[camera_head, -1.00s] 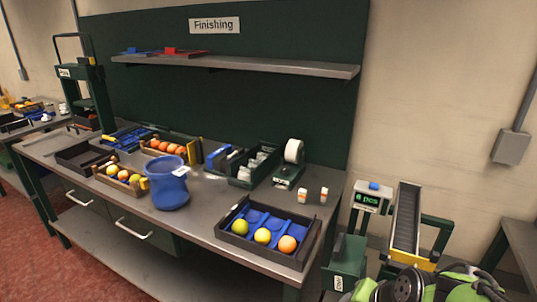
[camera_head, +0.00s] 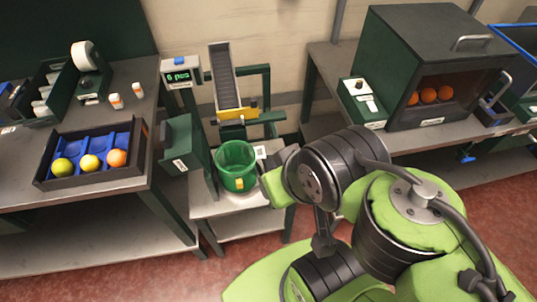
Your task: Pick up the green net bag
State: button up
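The green net bag (camera_head: 237,167) looks like an open-topped round green container with a yellow tag on its front. It stands upright on a small low table below the end of a chute. My arm reaches in from the lower right. Its far end, with my gripper (camera_head: 274,184), is just right of the bag, and in this view it overlaps the bag's right side. I cannot tell whether they touch. The fingers are not clearly visible, so their opening cannot be judged.
The chute (camera_head: 226,82) and a counter display (camera_head: 181,75) reading "6 pcs" stand behind the bag. The left workbench holds a tray (camera_head: 50,178) with fruit on blue dividers. A dark box (camera_head: 436,75) with oranges stands on the right bench. Red floor (camera_head: 165,275) lies clear in front.

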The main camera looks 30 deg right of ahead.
aim_at(232, 156)
jog(key=l+u, duration=0.15)
jog(key=u, duration=0.3)
jog(key=l+u, duration=0.2)
jog(key=u, duration=0.25)
jog(key=l+u, duration=0.15)
jog(key=u, duration=0.3)
jog(key=k+l+u, duration=0.1)
jog(key=u, duration=0.35)
